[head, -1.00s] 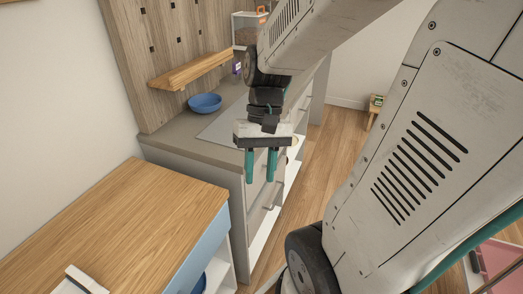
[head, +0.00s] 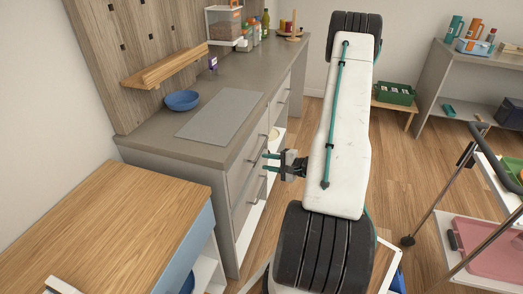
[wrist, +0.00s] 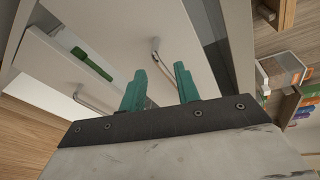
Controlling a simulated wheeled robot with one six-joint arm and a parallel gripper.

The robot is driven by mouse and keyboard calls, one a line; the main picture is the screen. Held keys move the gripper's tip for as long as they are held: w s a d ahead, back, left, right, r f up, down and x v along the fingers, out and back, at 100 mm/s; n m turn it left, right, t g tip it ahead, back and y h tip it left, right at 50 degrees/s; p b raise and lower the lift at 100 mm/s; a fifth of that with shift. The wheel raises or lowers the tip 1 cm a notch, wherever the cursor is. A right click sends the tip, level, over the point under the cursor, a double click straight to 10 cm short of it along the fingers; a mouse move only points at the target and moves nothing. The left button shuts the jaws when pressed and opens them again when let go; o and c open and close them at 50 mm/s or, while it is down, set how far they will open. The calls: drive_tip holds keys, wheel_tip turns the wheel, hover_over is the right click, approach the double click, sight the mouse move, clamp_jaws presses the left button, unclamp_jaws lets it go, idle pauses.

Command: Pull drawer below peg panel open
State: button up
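The wooden peg panel (head: 135,60) stands at the back left above a grey counter (head: 165,140). One bar handle (wrist: 163,62) lies just beyond the gap between the fingertips; contact cannot be told. Another handle (wrist: 90,100) is off to the left.
A blue bowl (head: 182,100) and a grey mat (head: 220,112) are on the counter. A wooden-topped cabinet (head: 110,220) stands at the near left. A green object (wrist: 92,63) shows in the wrist view. A trolley with a pink tray (head: 490,250) is at right; floor between is clear.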

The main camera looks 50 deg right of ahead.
sight(262, 148)
drive_tip(key=w+d+n+h, duration=0.1)
drive_tip(key=d+n+h, duration=0.1)
drive_tip(key=d+h, duration=0.3)
drive_tip(key=shift+t+y, duration=0.4)
drive_tip(key=shift+y, duration=0.2)
drive_tip(key=w, duration=0.2)
drive_tip(key=w+f, duration=0.1)
drive_tip(key=w, duration=0.4)
drive_tip(key=shift+w+d+f, duration=0.25)
drive_tip(key=shift+w+f, duration=0.05)
drive_tip(key=shift+f, duration=0.05)
clamp_jaws()
